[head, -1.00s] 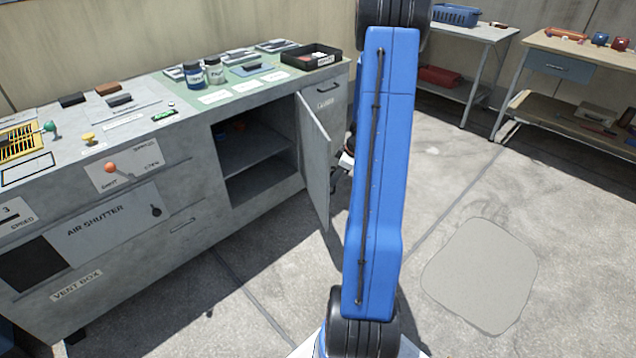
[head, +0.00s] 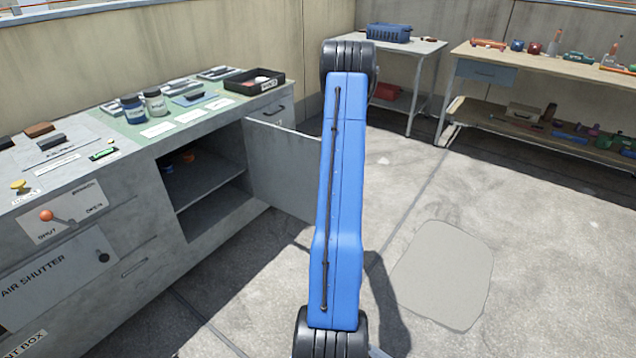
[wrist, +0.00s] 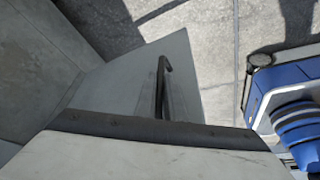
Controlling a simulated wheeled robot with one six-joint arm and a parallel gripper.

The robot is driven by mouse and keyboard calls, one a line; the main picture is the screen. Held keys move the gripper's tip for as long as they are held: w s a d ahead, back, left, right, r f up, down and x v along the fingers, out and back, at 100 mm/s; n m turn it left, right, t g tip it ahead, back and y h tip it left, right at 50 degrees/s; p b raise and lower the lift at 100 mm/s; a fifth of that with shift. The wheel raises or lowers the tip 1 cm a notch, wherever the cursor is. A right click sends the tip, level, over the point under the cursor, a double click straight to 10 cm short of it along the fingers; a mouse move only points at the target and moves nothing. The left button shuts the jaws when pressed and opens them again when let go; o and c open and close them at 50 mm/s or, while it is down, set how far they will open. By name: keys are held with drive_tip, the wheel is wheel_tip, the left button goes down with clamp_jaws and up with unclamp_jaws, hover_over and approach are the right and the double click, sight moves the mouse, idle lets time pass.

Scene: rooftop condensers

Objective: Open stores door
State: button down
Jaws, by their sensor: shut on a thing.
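The stores door (head: 283,165) is a grey panel hinged at the right side of the open cupboard (head: 205,180). It stands swung well out from the bench front, its inner face showing in the head view. My blue arm hides its free edge and my gripper there. In the wrist view the door (wrist: 125,75) lies ahead, with a dark bar handle (wrist: 163,85) standing out from it. My gripper's pale body and dark front edge (wrist: 160,128) fill the bottom of that view. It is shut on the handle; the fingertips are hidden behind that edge.
The grey bench (head: 110,190) carries jars, a black tray (head: 254,81) and control panels. A metal table (head: 410,47) and a wooden workbench (head: 560,68) stand at the back. Open concrete floor, with a pale patch (head: 442,275), lies to the right of my arm.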

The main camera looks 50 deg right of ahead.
drive_tip(key=shift+d, duration=0.1)
idle(0.3)
drive_tip(key=c, duration=1.8)
unclamp_jaws()
drive_tip(key=shift+c, duration=0.2)
drive_tip(key=v, duration=1.7)
drive_tip(key=shift+r, duration=0.25)
drive_tip(key=shift+w, duration=0.15)
